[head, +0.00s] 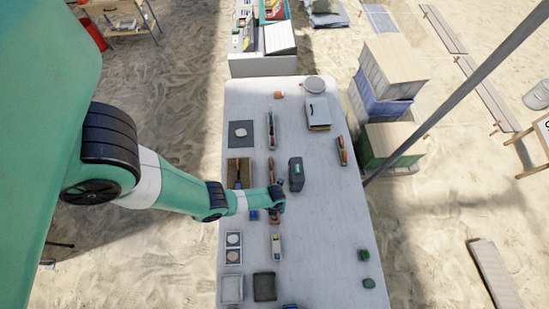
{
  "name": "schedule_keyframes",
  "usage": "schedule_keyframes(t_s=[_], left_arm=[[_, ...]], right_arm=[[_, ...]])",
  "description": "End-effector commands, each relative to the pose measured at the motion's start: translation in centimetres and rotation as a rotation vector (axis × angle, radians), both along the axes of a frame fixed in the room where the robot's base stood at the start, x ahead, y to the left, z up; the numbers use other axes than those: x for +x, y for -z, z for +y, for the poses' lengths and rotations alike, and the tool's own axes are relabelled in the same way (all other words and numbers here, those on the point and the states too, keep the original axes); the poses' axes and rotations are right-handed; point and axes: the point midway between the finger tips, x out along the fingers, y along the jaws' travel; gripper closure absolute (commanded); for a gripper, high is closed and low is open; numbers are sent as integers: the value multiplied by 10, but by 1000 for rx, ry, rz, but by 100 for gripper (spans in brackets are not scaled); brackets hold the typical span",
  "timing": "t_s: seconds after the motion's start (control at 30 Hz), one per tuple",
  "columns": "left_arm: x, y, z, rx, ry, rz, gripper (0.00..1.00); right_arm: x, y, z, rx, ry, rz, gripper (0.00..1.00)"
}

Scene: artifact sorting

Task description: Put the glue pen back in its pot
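My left arm comes in from the left, and its gripper (277,208) is over the middle of the white table (325,215). The fingers are too small and too covered by the wrist to tell open from shut. A small dark and orange item (271,168) lies just beyond the gripper. I cannot single out the glue pen or its pot for certain among the small items; either may be hidden under my arm. My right gripper does not show.
A dark grey box (296,174) stands close beyond my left gripper. A wooden tray (240,166), long tools (342,150) and small green items (364,256) lie around. Stacked crates (385,90) stand past the table's right edge. The table's right front is mostly clear.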

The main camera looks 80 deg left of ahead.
Motion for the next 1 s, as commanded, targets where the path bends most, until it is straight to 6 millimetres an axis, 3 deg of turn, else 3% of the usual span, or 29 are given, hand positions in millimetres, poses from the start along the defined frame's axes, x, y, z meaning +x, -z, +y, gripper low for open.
schedule_keyframes(t_s=[0.03, 0.13, 0.57, 0.67, 0.77, 0.87, 0.9, 0.97, 1.0], left_arm=[[0, -19, 0, 0, 0, 0, 48], [0, -29, 0, 0, 0, 0, 48], [0, -29, 0, 0, 0, 0, 48], [9, -33, 2, 5, -13, -20, 48], [52, -53, 9, 23, -76, -110, 48], [129, -100, 20, 34, -203, -288, 48], [164, -128, 23, 27, -268, -380, 48], [217, -178, 26, 0, -369, -525, 48], [248, -215, 26, -30, -436, -621, 48]], right_arm=[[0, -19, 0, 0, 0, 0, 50], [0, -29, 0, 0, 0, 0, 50], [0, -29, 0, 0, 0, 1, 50], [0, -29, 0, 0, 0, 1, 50], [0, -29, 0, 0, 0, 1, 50], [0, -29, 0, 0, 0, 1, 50], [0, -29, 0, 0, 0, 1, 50], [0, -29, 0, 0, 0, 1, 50], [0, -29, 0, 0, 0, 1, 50]])
